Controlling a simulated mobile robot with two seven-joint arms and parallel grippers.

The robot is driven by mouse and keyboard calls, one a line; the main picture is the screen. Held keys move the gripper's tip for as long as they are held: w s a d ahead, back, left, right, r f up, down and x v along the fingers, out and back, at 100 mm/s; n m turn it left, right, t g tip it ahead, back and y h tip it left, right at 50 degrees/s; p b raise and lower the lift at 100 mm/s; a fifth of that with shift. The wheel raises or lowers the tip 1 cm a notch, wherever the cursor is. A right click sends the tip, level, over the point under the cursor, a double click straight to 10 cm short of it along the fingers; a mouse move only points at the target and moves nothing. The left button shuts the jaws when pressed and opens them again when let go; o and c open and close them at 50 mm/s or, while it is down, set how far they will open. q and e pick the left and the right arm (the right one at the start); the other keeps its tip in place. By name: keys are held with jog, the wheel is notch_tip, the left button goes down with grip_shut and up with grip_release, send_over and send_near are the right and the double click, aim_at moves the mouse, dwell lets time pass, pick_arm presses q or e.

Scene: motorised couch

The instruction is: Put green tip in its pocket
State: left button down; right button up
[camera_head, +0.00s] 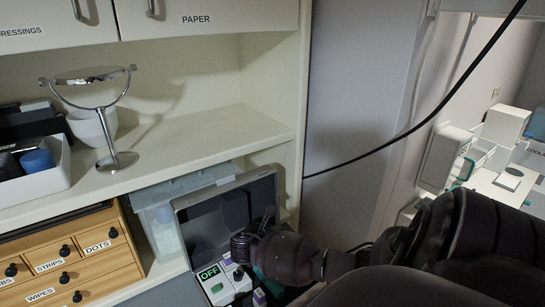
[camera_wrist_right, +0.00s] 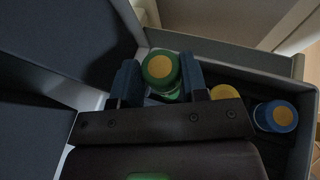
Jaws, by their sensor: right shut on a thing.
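The green tip (camera_wrist_right: 161,68), with a yellow round top, stands between the two fingers of my right gripper (camera_wrist_right: 159,78) in the right wrist view. The gripper is shut on it. They are inside or just above the open grey case (camera_head: 184,226); I cannot tell whether the tip touches the case floor. In the head view my right gripper (camera_head: 262,222) reaches into the case and hides the tip. The tip's pocket cannot be made out. My left gripper is not in view.
A blue tip (camera_wrist_right: 274,116) and another yellow-topped tip (camera_wrist_right: 224,92), partly hidden, are in the case. A white and green device (camera_head: 222,284) marked OFF sits at its front. A clear bin (camera_head: 160,215) and wooden drawers (camera_head: 70,260) stand left. A mirror (camera_head: 105,120) is on the shelf.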

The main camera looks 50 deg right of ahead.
jog(key=shift+f, duration=2.6)
jog(key=o, duration=0.9)
jog(key=shift+f, duration=0.1)
jog(key=v, duration=1.2)
